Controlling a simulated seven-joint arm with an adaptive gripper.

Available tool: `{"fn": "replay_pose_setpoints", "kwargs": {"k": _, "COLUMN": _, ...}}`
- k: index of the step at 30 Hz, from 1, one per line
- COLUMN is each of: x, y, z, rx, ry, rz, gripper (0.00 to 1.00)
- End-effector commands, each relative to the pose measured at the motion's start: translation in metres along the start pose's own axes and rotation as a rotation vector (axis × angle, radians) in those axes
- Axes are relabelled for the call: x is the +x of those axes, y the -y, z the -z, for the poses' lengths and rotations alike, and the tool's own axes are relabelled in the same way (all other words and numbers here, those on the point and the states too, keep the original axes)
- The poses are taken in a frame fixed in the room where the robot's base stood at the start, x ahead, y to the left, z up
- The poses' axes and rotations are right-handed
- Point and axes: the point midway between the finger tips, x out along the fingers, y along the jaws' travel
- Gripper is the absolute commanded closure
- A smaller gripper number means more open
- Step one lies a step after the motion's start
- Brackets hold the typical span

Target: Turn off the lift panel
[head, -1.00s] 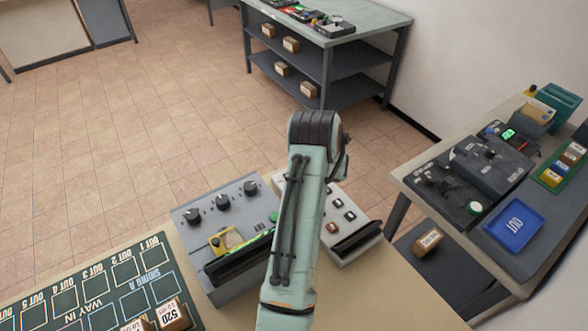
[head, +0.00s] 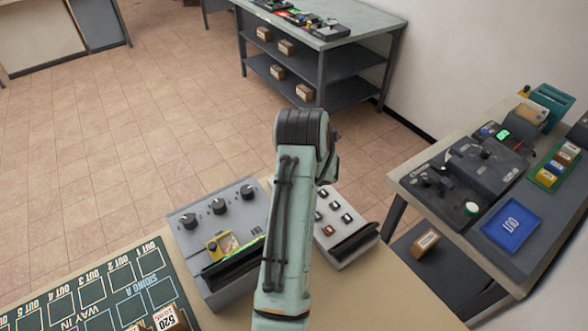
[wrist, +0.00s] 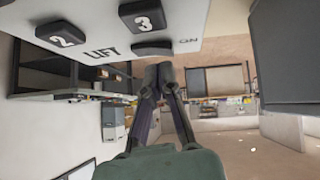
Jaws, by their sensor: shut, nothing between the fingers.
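The lift panel (head: 345,251) is a light grey box with several small dark buttons and one reddish button, right of my arm in the head view. My arm covers its left part. In the wrist view the lift panel (wrist: 92,20) fills the top, with black buttons marked 2 (wrist: 62,34) and 3 (wrist: 142,15), the word LIFT, and a dark rounded control (wrist: 152,48) beside the word ON. My gripper (wrist: 158,72) is shut and empty, its tips just below that dark control; I cannot tell whether they touch. The head view hides my gripper behind the arm.
A grey box with three knobs (head: 219,194) stands left of my arm. A green board (head: 90,290) with brown blocks lies front left. A side table at right holds dark control boxes (head: 480,165) and a blue OUT tray (head: 510,223). A shelved bench (head: 340,73) stands at the back.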

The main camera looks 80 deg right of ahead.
Motion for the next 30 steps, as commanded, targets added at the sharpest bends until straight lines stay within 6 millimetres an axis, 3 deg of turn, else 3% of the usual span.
{"fn": "replay_pose_setpoints", "kwargs": {"k": 6, "x": -0.032, "y": -0.010, "z": 0.025, "rx": 0.000, "ry": -0.002, "rz": -0.004, "gripper": 1.00}}
{"fn": "replay_pose_setpoints", "kwargs": {"k": 12, "x": -0.078, "y": -0.018, "z": 0.022, "rx": 0.002, "ry": -0.001, "rz": -0.004, "gripper": 1.00}}
{"fn": "replay_pose_setpoints", "kwargs": {"k": 18, "x": -0.110, "y": -0.023, "z": 0.022, "rx": 0.001, "ry": -0.002, "rz": -0.002, "gripper": 1.00}}
{"fn": "replay_pose_setpoints", "kwargs": {"k": 30, "x": -0.122, "y": -0.024, "z": 0.021, "rx": 0.000, "ry": 0.000, "rz": 0.000, "gripper": 1.00}}
